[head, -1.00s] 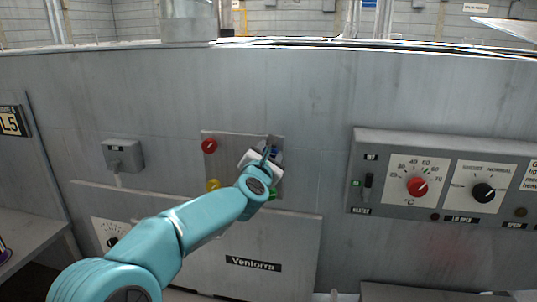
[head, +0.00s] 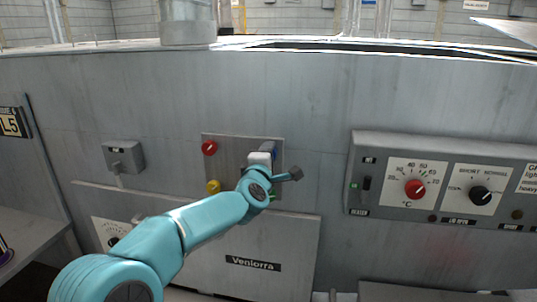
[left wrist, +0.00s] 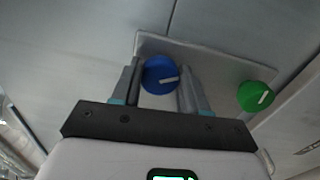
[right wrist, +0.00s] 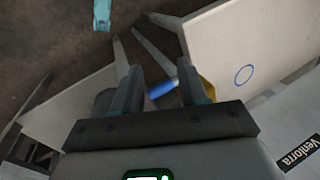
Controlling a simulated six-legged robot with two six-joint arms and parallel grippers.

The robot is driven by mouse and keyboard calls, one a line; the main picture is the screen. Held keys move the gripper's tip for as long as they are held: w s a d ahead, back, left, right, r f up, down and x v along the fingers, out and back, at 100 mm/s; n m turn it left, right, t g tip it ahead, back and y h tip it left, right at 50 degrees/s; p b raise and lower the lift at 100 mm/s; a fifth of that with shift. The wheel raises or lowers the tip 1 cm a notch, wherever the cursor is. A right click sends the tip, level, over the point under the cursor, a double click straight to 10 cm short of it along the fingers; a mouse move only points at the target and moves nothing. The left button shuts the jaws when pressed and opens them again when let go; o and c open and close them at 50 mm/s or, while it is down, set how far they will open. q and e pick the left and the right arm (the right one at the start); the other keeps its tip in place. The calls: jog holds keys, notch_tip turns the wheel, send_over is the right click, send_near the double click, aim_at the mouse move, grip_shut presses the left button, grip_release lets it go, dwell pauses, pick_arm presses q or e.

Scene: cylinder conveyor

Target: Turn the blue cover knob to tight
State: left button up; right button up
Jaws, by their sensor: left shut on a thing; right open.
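The blue cover knob (left wrist: 158,70) is a round disc with a white pointer line, seen between the fingers of my left gripper (left wrist: 160,84) in the left wrist view. The left gripper is shut on the knob. In the head view my left gripper (head: 266,158) is at the upper right of the small knob panel (head: 228,160); it hides most of the blue knob, and only a sliver of blue shows. My right gripper (right wrist: 160,86) is open, low down, and out of the head view.
A red knob (head: 209,148) and a yellow knob (head: 213,187) sit on the panel's left side. A green knob (left wrist: 256,96) is near the blue one. A control box (head: 440,143) with red and black dials is on the right. A blue piece (right wrist: 162,89) shows beyond the right fingers.

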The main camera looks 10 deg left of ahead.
pick_arm(q)
jog(key=shift+m+p, duration=0.45)
jog(key=shift+m, duration=1.35)
jog(key=o, duration=1.1)
jog(key=shift+c, duration=0.2)
jog(key=s+b, duration=0.5)
jog(key=s, duration=1.1)
jog(key=shift+s, duration=0.15)
